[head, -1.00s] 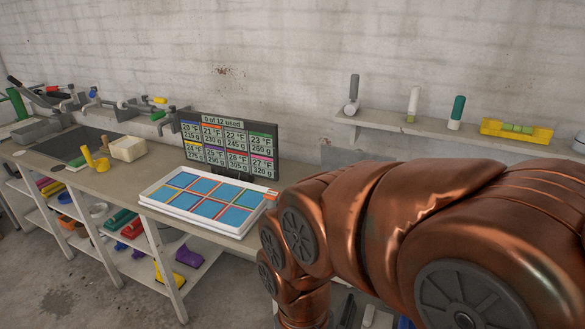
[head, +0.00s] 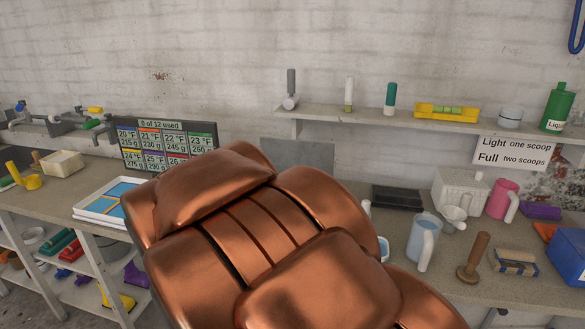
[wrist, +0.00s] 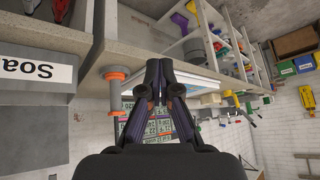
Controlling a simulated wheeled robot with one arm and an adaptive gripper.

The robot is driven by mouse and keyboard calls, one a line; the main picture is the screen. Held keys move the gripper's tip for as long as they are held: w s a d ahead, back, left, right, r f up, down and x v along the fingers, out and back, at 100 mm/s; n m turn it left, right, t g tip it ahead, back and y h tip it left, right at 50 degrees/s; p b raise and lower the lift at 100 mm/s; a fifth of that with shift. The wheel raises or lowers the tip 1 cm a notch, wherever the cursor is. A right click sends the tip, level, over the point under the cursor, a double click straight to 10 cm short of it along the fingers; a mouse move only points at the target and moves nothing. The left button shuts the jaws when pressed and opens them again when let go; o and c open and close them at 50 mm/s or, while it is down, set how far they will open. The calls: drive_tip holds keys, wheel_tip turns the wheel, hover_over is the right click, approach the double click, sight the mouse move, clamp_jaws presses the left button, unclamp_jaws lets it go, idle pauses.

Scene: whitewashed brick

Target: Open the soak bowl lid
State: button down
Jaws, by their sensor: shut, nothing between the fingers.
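The soak bowl is likely the grey box (wrist: 35,88) at the left edge of the wrist view. That view is upside down, and the box's white label shows only "Soa". The box is cut off by the frame, so I cannot tell its lid's state. An orange-and-grey spool-shaped piece (wrist: 116,88) stands beside the box, between it and my gripper. My gripper (wrist: 160,64) is shut and empty, apart from the box. In the head view my copper arm covers the middle of the bench, and neither the box nor my gripper shows.
A white tray with blue squares (head: 90,208) and a display board (head: 165,145) stand left of my arm. To the right are a clear jug (head: 423,243), a pink mug (head: 501,200), a wooden-handled tool (head: 474,257) and a blue box (head: 568,245). A wall shelf (head: 410,122) runs behind.

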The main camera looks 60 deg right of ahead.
drive_tip(key=w+d+m+t+h+b, duration=0.1)
drive_tip(key=w+d+m+h+b, duration=0.2)
drive_tip(key=d, duration=0.5)
drive_tip(key=m+h+b, duration=0.4)
drive_tip(key=m+h, duration=0.1)
drive_tip(key=h, duration=0.9)
approach(296, 150)
drive_tip(key=shift+g, duration=0.3)
drive_tip(key=p+x, duration=0.2)
drive_tip(key=x, duration=0.5)
drive_tip(key=shift+p, duration=0.4)
drive_tip(key=shift+w+d+r+y, duration=0.1)
drive_tip(key=shift+w+y, duration=0.05)
drive_tip(key=shift+y, duration=0.25)
